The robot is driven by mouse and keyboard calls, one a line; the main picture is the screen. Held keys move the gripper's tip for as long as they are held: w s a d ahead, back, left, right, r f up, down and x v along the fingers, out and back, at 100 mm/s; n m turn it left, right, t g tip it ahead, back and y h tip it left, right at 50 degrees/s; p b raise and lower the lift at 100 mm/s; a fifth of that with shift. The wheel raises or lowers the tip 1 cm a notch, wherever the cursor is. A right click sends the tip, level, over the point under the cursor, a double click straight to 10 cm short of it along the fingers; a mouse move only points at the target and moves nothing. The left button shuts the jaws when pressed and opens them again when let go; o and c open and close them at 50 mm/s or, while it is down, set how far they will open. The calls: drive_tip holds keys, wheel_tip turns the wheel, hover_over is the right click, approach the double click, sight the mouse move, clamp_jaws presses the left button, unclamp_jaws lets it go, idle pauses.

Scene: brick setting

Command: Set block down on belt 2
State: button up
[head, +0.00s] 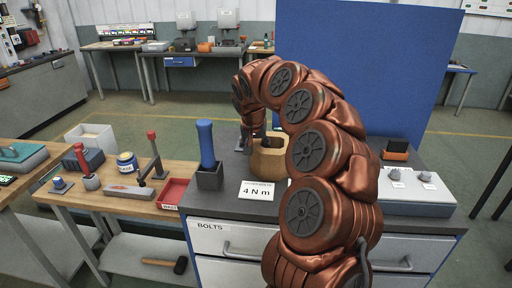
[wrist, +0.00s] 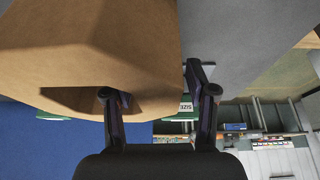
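A tan, faceted block-like thing (head: 268,163) is at the grey cabinet top, beside the "4 Nm" card. In the wrist view it fills the upper left (wrist: 90,45), with a dark recess or shadow near one finger. My gripper (wrist: 158,92) has its fingers apart. The left finger overlaps the tan thing, and the right finger is by its edge. I cannot tell whether they press on it. In the head view my arm hides part of it and most of the gripper. I cannot make out a belt or anything marked 2.
On the cabinet, a blue-handled tool (head: 206,145) in a dark holder and the card (head: 262,191) stand close by. A blue panel (head: 365,75) rises behind. A wooden bench (head: 125,185) holds tools at left.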

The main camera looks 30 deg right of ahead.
drive_tip(key=shift+r, duration=0.1)
drive_tip(key=shift+r, duration=0.15)
drive_tip(key=b+v, duration=0.3)
drive_tip(key=v, duration=0.8)
drive_tip(key=shift+a+r, duration=0.1)
drive_tip(key=shift+r, duration=0.3)
